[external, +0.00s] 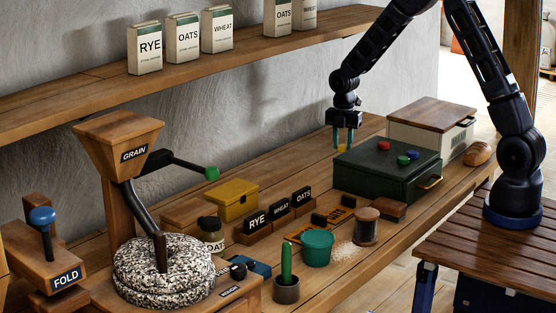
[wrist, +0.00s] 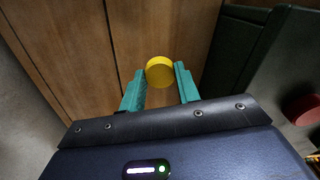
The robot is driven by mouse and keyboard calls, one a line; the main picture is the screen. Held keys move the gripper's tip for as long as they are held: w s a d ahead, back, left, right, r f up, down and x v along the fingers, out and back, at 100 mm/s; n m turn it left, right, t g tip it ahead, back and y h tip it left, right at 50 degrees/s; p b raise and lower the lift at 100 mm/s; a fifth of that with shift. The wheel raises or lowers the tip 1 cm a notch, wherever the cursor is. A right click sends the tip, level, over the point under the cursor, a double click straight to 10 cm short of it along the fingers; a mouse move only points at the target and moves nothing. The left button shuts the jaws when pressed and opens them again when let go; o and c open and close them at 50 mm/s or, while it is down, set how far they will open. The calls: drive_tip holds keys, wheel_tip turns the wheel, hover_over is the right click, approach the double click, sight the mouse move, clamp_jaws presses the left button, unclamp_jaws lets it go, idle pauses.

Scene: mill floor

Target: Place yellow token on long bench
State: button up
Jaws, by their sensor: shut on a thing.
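The yellow token (wrist: 159,72) is a small yellow disc between the tips of my gripper's teal fingers in the wrist view. My gripper (external: 347,140) is shut on it, and a bit of the yellow token (external: 342,148) shows at the fingertips in the external view. The long bench (external: 284,167) is a wooden top running along the wall. My gripper (wrist: 159,85) points down over the bench planks (wrist: 165,25), behind the dark green box. I cannot tell whether the token touches the bench.
The dark green box (external: 375,167) with red (external: 392,145), green (external: 413,154) and blue (external: 403,160) tokens on top stands close beside my gripper. A wood-lidded box (external: 430,115) is to its right. A shelf (external: 270,48) with packets runs above. Bare bench lies left of my gripper.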

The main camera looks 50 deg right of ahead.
drive_tip(key=shift+f, duration=2.35)
drive_tip(key=shift+f, duration=0.1)
drive_tip(key=o, duration=0.9)
drive_tip(key=shift+o, duration=0.2)
